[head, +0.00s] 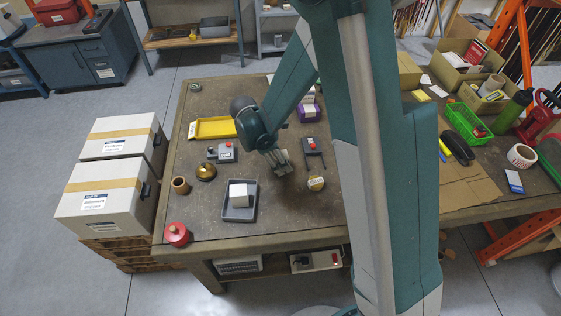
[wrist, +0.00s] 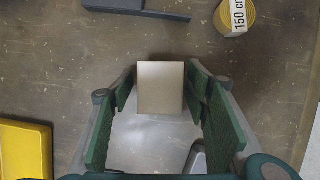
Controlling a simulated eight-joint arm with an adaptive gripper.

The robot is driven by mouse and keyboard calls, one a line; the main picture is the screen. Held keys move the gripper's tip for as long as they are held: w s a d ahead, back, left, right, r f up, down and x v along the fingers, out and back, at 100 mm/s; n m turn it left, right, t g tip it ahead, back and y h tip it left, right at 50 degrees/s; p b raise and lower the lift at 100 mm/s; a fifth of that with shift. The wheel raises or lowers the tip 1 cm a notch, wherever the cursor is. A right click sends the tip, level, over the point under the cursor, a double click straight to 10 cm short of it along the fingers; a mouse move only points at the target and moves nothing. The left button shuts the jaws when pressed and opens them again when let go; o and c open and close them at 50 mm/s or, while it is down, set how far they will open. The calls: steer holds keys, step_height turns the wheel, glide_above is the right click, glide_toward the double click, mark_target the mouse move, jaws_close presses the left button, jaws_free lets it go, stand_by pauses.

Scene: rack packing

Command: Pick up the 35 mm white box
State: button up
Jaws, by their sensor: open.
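In the wrist view, a small pale white box (wrist: 160,88) stands on the dark tabletop between the two green-padded fingers of my gripper (wrist: 160,108). A gap shows on both sides of the box, so the gripper is open around or above it; the exact height cannot be told. In the head view my gripper (head: 282,163) points down over the middle of the table and seems to hide this box. Another white box (head: 239,195) sits in a dark grey tray (head: 240,216) to the gripper's lower left. No size label is readable on either box.
A 150 cm tape roll (wrist: 236,15) lies near the gripper, also in the head view (head: 316,183). A yellow tray (head: 213,128), brass dome (head: 206,172) and red pot (head: 176,234) are at left. Bare tabletop lies between them.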

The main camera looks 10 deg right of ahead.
steer(key=c, duration=1.1)
steer(key=shift+r, duration=0.1)
steer(key=shift+r+p, duration=0.85)
steer(key=shift+r, duration=4.05)
